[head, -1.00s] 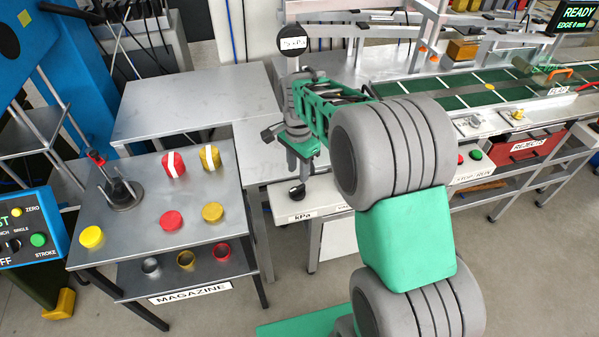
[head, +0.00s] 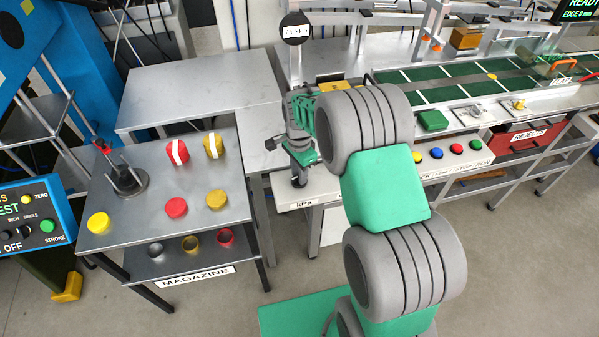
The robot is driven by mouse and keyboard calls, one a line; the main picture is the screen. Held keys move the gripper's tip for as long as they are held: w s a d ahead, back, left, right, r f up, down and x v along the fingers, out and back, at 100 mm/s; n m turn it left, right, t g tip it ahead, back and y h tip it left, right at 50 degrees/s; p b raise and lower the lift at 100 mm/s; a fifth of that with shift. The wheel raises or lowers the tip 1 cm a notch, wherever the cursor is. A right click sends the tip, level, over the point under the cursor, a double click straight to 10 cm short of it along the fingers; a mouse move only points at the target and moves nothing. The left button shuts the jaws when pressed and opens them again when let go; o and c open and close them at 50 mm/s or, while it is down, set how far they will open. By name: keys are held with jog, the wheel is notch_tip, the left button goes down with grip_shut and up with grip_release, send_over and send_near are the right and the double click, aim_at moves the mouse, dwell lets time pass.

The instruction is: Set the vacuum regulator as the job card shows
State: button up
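The vacuum regulator's black knob (head: 298,181) stands on the pale bench edge above the label "kPa" (head: 297,204). A round black gauge (head: 295,28) with a small white readout stands on a post behind it; its figures are too small to read surely. My gripper (head: 300,164) points down right over the knob, close to it or touching; I cannot tell which. Its fingers are small and partly merged with the knob, so their opening is unclear. No job card can be made out for certain; a yellow plate (head: 333,86) lies behind my arm, partly hidden.
A steel magazine table (head: 140,225) with red and yellow tins stands at left. A blue control box (head: 35,218) is at far left. A green conveyor (head: 450,92) runs behind at right, with several coloured buttons and a red rejects bin (head: 525,138) below it.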

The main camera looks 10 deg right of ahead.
grip_shut()
jog(key=shift+n, duration=0.3)
dwell(0.3)
jog(key=n+b, duration=0.2)
jog(key=shift+f+n, duration=0.15)
jog(key=shift+n, duration=0.15)
jog(key=n+b, duration=0.1)
jog(key=n, duration=0.2)
jog(key=shift+n+b, duration=0.3)
jog(key=n+b, duration=0.1)
jog(key=n, duration=0.3)
jog(key=shift+n, duration=0.3)
jog(key=n+b, duration=0.1)
jog(key=n, duration=0.3)
jog(key=shift+n+b, duration=0.3)
jog(key=shift+r, duration=0.2)
